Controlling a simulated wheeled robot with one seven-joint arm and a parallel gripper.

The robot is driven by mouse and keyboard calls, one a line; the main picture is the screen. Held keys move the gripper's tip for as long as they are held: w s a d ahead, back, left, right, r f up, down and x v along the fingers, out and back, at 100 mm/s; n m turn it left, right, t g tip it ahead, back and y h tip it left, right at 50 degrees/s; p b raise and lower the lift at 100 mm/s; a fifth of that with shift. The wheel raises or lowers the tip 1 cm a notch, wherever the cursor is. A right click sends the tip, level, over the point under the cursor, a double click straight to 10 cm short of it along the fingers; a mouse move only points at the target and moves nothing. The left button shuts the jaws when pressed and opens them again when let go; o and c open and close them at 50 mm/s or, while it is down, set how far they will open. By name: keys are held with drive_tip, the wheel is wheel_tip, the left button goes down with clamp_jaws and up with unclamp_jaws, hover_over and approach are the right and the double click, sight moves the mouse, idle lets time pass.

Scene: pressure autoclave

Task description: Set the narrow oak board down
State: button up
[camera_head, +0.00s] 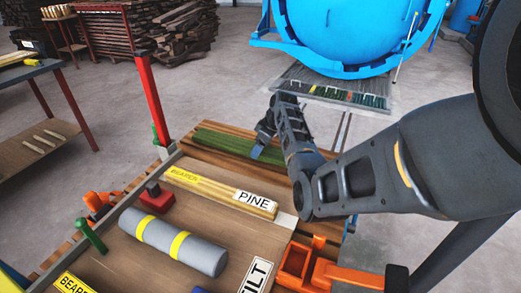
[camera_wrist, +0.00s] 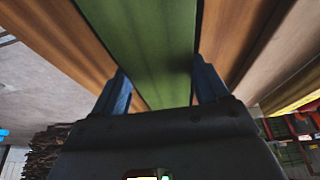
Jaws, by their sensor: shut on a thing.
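The narrow board shows as a long green board (camera_head: 222,142) over brown wood at the far end of the workbench. I take it for the narrow oak board. My gripper (camera_head: 260,150) reaches down at its right part. In the wrist view the green board (camera_wrist: 150,45) runs between the two blue fingers of my gripper (camera_wrist: 162,88), which is shut on it. Brown wood (camera_wrist: 235,35) lies along both sides of it. I cannot tell whether the board touches the wood below.
On the bench lie a pale board pack labelled PINE (camera_head: 225,192) and a grey roll with yellow bands (camera_head: 173,242). A red post (camera_head: 150,100) stands at the bench corner. An orange bin (camera_head: 296,260) is at the front right. A blue autoclave (camera_head: 350,35) stands behind.

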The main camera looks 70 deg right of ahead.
drive_tip(key=shift+f, duration=0.65)
drive_tip(key=shift+f, duration=0.1)
drive_tip(key=o, duration=1.7)
drive_tip(key=p+v, duration=0.1)
drive_tip(key=v, duration=1.1)
